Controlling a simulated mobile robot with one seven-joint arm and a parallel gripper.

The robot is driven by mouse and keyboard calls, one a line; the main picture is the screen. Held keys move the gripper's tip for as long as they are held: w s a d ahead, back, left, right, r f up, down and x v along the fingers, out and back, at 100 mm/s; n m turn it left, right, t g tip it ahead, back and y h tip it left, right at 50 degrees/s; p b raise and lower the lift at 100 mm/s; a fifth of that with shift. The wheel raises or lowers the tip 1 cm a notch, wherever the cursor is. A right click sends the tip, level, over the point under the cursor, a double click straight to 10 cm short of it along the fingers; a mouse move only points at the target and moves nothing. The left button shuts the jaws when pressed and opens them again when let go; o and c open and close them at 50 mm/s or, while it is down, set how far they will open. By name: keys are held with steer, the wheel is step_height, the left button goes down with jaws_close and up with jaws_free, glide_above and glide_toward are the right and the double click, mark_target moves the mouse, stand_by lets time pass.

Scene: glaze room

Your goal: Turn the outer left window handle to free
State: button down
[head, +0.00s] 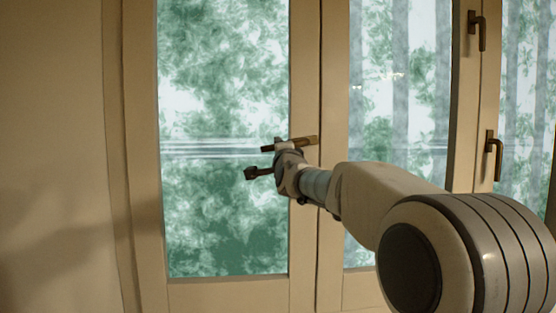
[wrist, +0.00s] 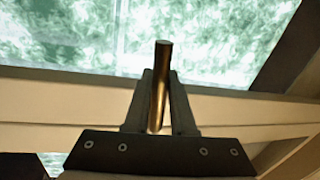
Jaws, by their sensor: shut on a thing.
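The brown window handle (head: 306,141) is on the left window's right-hand frame in the head view. It lies nearly level, its left end a little lower than its right. My gripper (head: 279,152) is at this handle and partly covers it. In the wrist view the handle's bar (wrist: 162,75) stands between the two fingers of my gripper (wrist: 160,101), with its end sticking out past them. The gripper is shut on the bar. The handle's mount is not clearly visible.
Two more handles, the upper right one (head: 477,31) and the lower right one (head: 492,151), hang down on frames farther right. The left window pane (head: 220,225) shows green foliage behind it. A bare wall (head: 50,150) is at the left. My arm crosses the middle window.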

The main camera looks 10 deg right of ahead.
steer(key=shift+r+m+h, duration=0.4)
steer(key=shift+r+m, duration=0.2)
steer(key=shift+m, duration=0.4)
steer(key=shift+r, duration=0.1)
steer(key=c, duration=0.8)
jaws_free()
steer(key=shift+o, duration=0.2)
steer(key=s+f+b, duration=0.1)
steer(key=s+b, duration=0.1)
steer(key=s, duration=0.6)
steer(key=s+f+b, duration=0.2)
steer(key=s+b, duration=0.1)
steer(key=s, duration=0.6)
steer(key=shift+f, duration=0.25)
steer(key=shift+s, duration=0.1)
steer(key=s+d+f+n+g+p, duration=0.2)
steer(key=s+f+n+g, duration=0.5)
steer(key=s+f, duration=0.6)
steer(key=s+d+f+n+g+p, duration=0.2)
steer(key=s+f+n+g+p, duration=0.3)
steer(key=s+f+n, duration=0.6)
steer(key=s+f+g, duration=0.2)
steer(key=s, duration=0.3)
steer(key=shift+s+g, duration=0.25)
steer(key=shift+g, duration=0.05)
